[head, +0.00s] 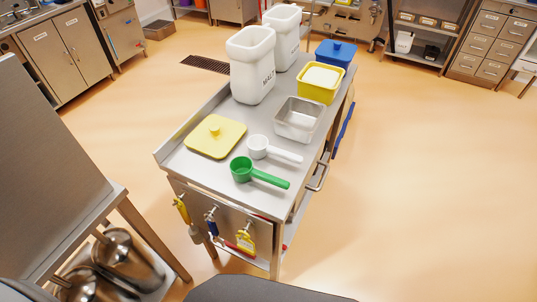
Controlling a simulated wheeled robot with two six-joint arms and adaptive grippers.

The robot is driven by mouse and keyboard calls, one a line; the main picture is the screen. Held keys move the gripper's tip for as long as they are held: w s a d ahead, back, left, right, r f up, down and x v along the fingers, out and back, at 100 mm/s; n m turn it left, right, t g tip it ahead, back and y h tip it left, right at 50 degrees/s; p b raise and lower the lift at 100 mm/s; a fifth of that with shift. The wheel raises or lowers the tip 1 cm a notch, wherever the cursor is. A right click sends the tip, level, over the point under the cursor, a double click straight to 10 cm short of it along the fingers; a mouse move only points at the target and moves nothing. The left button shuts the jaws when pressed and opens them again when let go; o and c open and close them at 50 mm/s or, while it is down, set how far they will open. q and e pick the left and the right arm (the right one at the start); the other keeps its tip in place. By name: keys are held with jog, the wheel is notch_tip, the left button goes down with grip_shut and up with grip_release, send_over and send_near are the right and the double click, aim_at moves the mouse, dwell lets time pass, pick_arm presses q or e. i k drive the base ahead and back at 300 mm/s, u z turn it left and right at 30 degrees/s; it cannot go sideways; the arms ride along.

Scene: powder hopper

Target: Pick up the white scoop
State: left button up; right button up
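The white scoop (258,147) lies on the steel table (188,165) in the head view. Its round cup is on the left and its handle points right and slightly toward me. A green scoop (242,169) lies just in front of it, with its handle also pointing right. The two scoops look apart. Neither of my grippers shows in the head view, and nothing is touching the white scoop's handle.
A yellow lid (215,137) lies left of the scoops. Behind them stand a steel pan (299,120), a yellow tub (320,83) with white contents, a blue lidded tub (336,53) and two tall white containers (251,65). Tools hang on the table's front. Floor is open at right.

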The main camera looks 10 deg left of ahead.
aim_at(257, 146)
jog(key=k, duration=0.45)
jog(key=z, duration=1.2)
jog(key=i, duration=3.35)
jog(key=u, duration=3.15)
